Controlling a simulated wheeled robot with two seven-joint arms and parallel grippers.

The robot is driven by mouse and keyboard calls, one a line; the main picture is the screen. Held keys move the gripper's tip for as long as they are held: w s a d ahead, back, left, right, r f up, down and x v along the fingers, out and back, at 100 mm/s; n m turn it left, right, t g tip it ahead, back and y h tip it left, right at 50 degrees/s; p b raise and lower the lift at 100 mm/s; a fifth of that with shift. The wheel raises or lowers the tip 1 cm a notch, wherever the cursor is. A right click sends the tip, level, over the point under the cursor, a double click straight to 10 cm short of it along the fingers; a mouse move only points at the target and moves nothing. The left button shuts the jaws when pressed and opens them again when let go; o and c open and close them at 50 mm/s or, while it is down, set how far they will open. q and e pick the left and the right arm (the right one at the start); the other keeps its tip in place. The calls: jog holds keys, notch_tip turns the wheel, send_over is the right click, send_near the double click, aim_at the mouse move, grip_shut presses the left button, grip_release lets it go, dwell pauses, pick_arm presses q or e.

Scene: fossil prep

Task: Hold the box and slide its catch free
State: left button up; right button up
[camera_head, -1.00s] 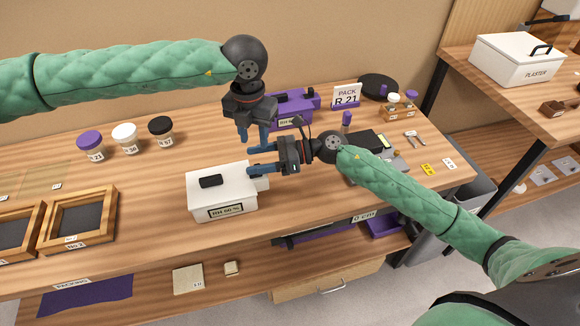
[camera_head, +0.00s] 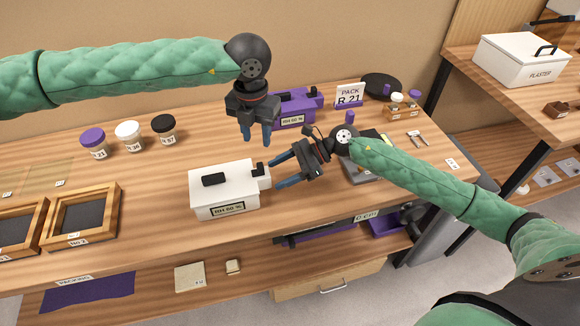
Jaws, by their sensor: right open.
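The white box (camera_head: 209,201) stands on the bench with a dark handle on its lid and a humidity label on its front. Its catch (camera_head: 263,170), a pale block with a black knob, is at its right end. My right gripper (camera_head: 277,175) is open just right of the catch, its fingers pointing left. Whether a fingertip touches the catch is hard to tell. My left gripper (camera_head: 257,138) hangs above and behind the box's right end, fingers down and apart, with nothing between them.
A similar purple box (camera_head: 296,107) stands behind my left gripper. Lidded jars (camera_head: 128,137) and wooden trays (camera_head: 83,216) are on the left. A "PACK R 21" sign (camera_head: 348,95) stands at the back.

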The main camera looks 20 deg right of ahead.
aim_at(267, 178)
jog(key=shift+x, duration=2.2)
jog(key=c, duration=1.2)
pick_arm(q)
jog(key=c, duration=0.7)
jog(key=shift+a+n, duration=0.1)
jog(key=shift+n, duration=0.2)
grip_shut()
jog(key=w+a+f+n+g+h, duration=0.1)
jog(key=w+a+n+g+h, duration=0.1)
jog(key=a, duration=0.4)
jog(key=w+a+n+g+h, duration=0.2)
jog(key=a+n+h, duration=0.1)
jog(key=a+n, duration=0.3)
jog(key=shift+w+f+g+h, duration=0.3)
jog(key=shift+w+f+h, duration=0.05)
jog(key=shift+h, duration=0.05)
